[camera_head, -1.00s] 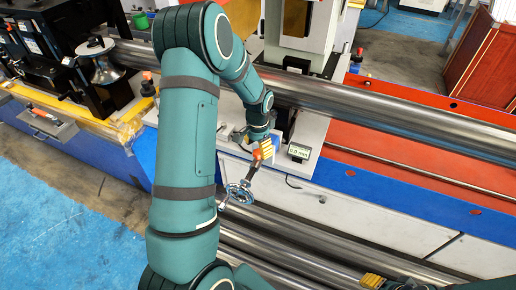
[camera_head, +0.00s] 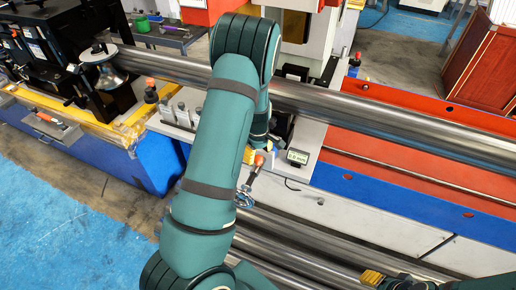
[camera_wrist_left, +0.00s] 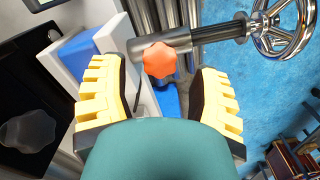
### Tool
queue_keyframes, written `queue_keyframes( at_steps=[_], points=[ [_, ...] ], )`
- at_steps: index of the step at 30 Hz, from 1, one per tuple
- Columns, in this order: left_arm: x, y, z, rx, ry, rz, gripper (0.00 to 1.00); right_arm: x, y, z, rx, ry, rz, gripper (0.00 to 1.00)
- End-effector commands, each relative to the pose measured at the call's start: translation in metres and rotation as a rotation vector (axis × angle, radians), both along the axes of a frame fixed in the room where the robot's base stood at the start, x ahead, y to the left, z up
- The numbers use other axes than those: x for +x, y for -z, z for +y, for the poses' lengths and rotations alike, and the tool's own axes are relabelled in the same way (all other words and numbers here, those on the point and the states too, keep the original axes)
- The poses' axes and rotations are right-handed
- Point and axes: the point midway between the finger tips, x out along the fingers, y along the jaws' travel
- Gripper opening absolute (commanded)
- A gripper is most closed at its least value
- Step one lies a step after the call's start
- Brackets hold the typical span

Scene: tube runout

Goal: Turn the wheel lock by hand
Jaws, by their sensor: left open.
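An orange star-shaped knob (camera_head: 259,160) sits on the shaft housing of a chrome handwheel (camera_head: 243,197) at the front of the machine. In the left wrist view the knob (camera_wrist_left: 160,60) shows between the yellow-padded fingers of my left gripper (camera_wrist_left: 161,74). The gripper is open, with a gap on both sides of the knob. The handwheel (camera_wrist_left: 283,27) is at the upper right there. In the head view my left forearm hides most of the left gripper and part of the wheel. My right gripper (camera_head: 372,278) shows only in part at the bottom edge.
A small digital display (camera_head: 298,156) stands just right of the knob. Long steel tubes (camera_head: 410,133) run along the machine behind it, and more tubes (camera_head: 300,245) lie low in front. A blue floor area (camera_head: 70,215) is clear at the left.

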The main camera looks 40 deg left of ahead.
Motion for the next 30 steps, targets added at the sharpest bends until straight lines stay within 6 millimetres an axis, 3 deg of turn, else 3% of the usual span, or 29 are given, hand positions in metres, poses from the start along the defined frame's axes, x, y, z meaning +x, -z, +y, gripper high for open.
queue_keyframes(
  at_steps=[1, 6, 30],
  points=[
    [0.000, -0.004, -0.001, 0.000, -0.071, 0.002, 0.61, 0.000, -0.009, 0.000, 0.000, 0.000, 0.000, 0.47],
    [0.000, -0.001, 0.000, 0.000, -0.186, 0.000, 0.61, 0.000, -0.011, 0.000, 0.000, 0.000, 0.000, 0.47],
    [0.000, 0.021, 0.000, -0.001, -0.178, -0.001, 0.61, 0.000, 0.005, 0.000, 0.000, 0.000, 0.000, 0.47]
  ],
)
